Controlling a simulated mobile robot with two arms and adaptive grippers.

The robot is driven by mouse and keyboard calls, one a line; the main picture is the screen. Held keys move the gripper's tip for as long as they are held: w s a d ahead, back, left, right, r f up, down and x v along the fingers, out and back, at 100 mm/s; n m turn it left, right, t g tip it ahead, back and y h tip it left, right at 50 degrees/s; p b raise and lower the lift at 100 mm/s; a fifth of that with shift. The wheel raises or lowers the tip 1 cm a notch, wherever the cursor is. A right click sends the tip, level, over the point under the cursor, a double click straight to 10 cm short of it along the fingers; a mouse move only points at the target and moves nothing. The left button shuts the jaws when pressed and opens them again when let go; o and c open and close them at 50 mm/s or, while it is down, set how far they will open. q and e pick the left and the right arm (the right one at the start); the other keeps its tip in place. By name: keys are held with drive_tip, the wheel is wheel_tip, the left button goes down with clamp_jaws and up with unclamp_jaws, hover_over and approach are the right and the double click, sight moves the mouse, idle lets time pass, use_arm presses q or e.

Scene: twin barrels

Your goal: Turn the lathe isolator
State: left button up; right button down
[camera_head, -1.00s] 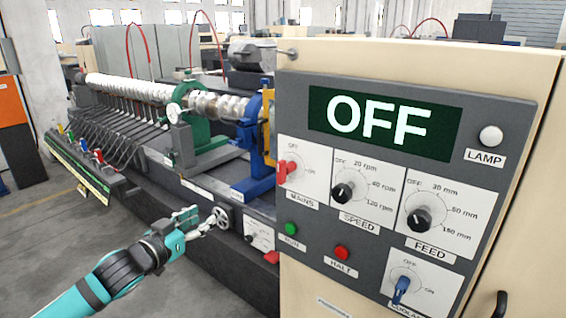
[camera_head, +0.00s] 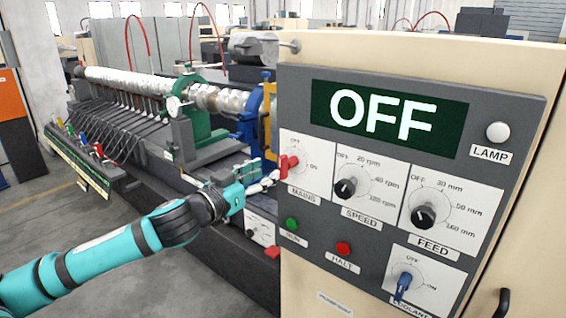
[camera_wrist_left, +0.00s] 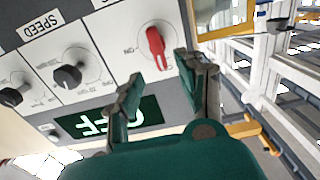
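The red mains knob (camera_head: 290,162) sits at the upper left of the lathe's grey control panel, above the MAINS label. In the left wrist view the red knob (camera_wrist_left: 156,47) lies ahead of the two fingers, its handle slanted near the OFF and ON marks. My left gripper (camera_head: 268,178) is just left of the knob. In the left wrist view my left gripper (camera_wrist_left: 157,75) is open, with its fingertips apart and the knob beyond the gap between them. The panel display (camera_head: 388,118) reads OFF. My right gripper is not in view.
The panel also holds the speed knob (camera_head: 345,188), feed knob (camera_head: 424,216), green run button (camera_head: 292,224), red halt button (camera_head: 343,249) and blue coolant switch (camera_head: 403,286). The lathe bed with its long shaft (camera_head: 140,87) runs back left. Open floor lies at left.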

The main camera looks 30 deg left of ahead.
sight(279, 162)
use_arm(q)
drive_tip(key=shift+w+r, duration=0.25)
drive_tip(key=shift+w, duration=0.6)
drive_tip(key=w+p, duration=0.3)
drive_tip(key=w, duration=0.1)
drive_tip(key=shift+w+d, duration=0.15)
drive_tip(key=shift+w, duration=0.15)
drive_tip(key=shift+w+d+f, duration=0.15)
drive_tip(key=shift+w, duration=0.45)
clamp_jaws()
